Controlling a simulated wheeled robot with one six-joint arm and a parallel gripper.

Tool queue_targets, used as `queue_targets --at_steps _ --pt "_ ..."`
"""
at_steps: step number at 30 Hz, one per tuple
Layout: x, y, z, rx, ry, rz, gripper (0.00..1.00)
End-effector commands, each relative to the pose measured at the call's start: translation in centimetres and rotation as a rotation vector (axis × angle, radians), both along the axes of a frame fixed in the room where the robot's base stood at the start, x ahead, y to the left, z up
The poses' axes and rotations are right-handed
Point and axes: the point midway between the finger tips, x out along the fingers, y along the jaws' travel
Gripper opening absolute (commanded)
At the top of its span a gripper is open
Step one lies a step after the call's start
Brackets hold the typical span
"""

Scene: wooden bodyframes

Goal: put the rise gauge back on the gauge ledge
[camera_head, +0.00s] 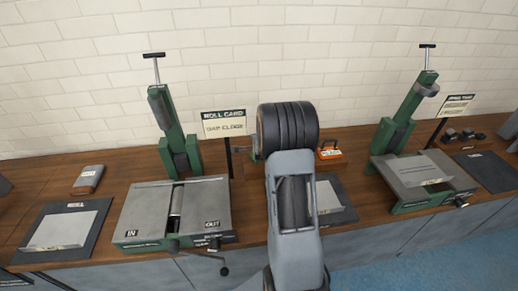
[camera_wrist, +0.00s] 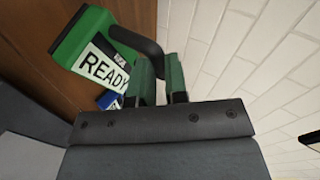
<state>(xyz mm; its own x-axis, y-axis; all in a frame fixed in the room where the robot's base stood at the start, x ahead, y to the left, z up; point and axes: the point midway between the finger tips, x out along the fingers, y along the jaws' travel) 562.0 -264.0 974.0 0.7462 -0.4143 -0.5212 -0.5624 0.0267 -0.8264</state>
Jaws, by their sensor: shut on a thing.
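In the wrist view my gripper (camera_wrist: 160,75) is shut on the black handle (camera_wrist: 140,40) of a green block (camera_wrist: 88,45) with a white READY label. The block hangs tilted at the upper left of that view, with brown wood behind it. I cannot tell whether it touches the wood. I cannot tell for sure that this block is the rise gauge. No thing marked as the gauge ledge can be made out.
A small blue thing (camera_wrist: 110,100) shows beside the green block. On the bench (camera_head: 105,168) stand two green presses (camera_head: 172,125) (camera_head: 405,115), the left one behind a grey IN/OUT plate (camera_head: 140,205). An orange block (camera_head: 329,153) lies right of my arm. A ROLL CARD sign (camera_head: 223,124) stands left.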

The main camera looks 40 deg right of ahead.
Motion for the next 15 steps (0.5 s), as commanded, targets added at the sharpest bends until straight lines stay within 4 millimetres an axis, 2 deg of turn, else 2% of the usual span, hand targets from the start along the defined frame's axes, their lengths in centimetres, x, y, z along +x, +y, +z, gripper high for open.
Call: queue_targets --at_steps 2,9,15 --pt "0.5 0.3 -0.7 0.002 0.002 0.001 0.00" --pt "0.4 0.2 -3.2 0.000 0.002 0.000 0.00" --pt "0.4 0.2 -3.6 0.000 -0.001 0.000 0.00"
